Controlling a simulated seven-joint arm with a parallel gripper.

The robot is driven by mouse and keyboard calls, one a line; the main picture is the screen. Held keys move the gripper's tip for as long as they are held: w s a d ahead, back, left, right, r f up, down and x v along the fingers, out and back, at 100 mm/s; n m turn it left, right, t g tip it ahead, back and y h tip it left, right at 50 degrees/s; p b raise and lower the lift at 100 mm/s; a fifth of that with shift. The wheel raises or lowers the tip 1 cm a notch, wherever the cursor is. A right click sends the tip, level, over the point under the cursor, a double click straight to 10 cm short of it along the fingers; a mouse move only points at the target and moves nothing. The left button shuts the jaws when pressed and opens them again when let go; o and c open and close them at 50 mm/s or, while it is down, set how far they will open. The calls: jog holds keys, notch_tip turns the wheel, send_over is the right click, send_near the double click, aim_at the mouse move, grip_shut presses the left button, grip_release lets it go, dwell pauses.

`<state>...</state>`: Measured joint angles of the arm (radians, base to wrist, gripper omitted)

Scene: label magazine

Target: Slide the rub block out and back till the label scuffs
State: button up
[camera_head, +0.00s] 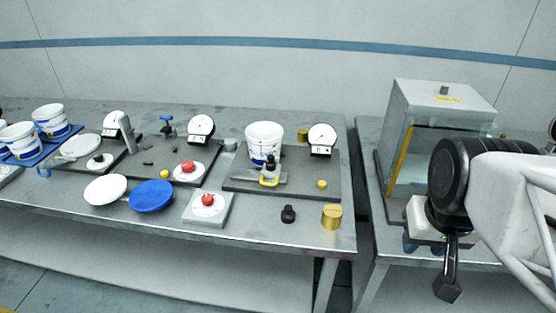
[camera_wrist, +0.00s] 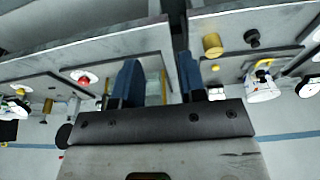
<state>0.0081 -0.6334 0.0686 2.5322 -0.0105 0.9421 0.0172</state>
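A white bucket (camera_head: 264,132) with a blue and yellow label stands on a dark base plate (camera_head: 235,185) on the left-hand bench. In front of it is a slide-like fixture (camera_head: 270,173) with a black knob and yellow handle, which may be the rub block; the label is partly hidden behind it. The wrist view also shows the yellow-handled fixture (camera_wrist: 263,64) and the bucket (camera_wrist: 262,92), right of the fingers. My gripper (camera_wrist: 158,78) has its two dark blue fingers apart with nothing between them. In the head view my gripper (camera_head: 424,243) is over the right-hand bench, well away from the fixture.
A clear-sided cabinet (camera_head: 440,100) stands on the right-hand bench behind my gripper. Dial gauges (camera_head: 322,138), a brass weight (camera_head: 332,216), a black knob (camera_head: 288,214) and a red button box (camera_head: 208,207) surround the fixture. A gap separates the benches.

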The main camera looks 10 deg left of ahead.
jog(key=c, duration=0.3)
jog(key=w+a+f+n+g+h, duration=0.1)
jog(key=w+a+f+n+h, duration=0.15)
jog(key=w+f+h, duration=0.5)
jog(key=n+t+y, duration=0.2)
jog(key=n+t, duration=1)
jog(key=t, duration=0.1)
send_near(270, 184)
jog(key=shift+w+d+f+h, duration=0.15)
jog(key=shift+w+f, duration=0.1)
jog(key=shift+w, duration=0.35)
jog(key=shift+w+d+f+h, duration=0.1)
jog(key=shift+w+f, duration=0.15)
jog(key=shift+w, duration=0.35)
jog(key=shift+x, duration=3.9)
